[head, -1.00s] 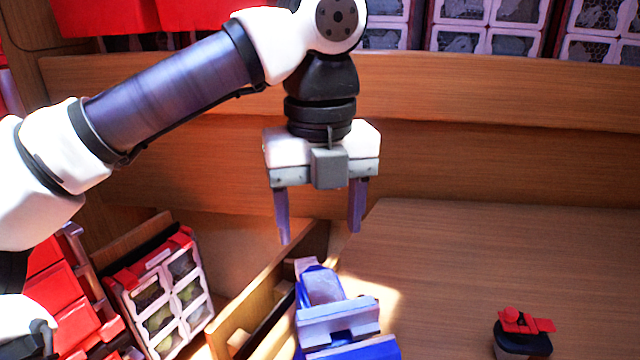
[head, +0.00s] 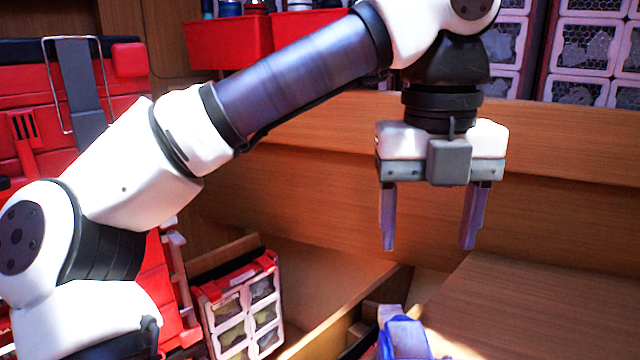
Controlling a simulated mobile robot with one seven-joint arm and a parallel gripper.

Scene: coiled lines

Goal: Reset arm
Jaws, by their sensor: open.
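My gripper (head: 428,232) hangs from my bent arm at the right of the head view, its two purple-grey fingers pointing straight down. The fingers are wide apart with nothing between them. It is above the gap beside the wooden table, over a blue and white object (head: 402,338) that is cut off by the bottom edge. The tips look clear of everything.
A wooden tabletop (head: 545,300) lies at the lower right, and a wooden panel (head: 330,150) runs behind the gripper. A red-topped case with clear compartments (head: 240,315) stands lower left. Red bins (head: 228,45) and white mesh-fronted crates (head: 588,48) line the back.

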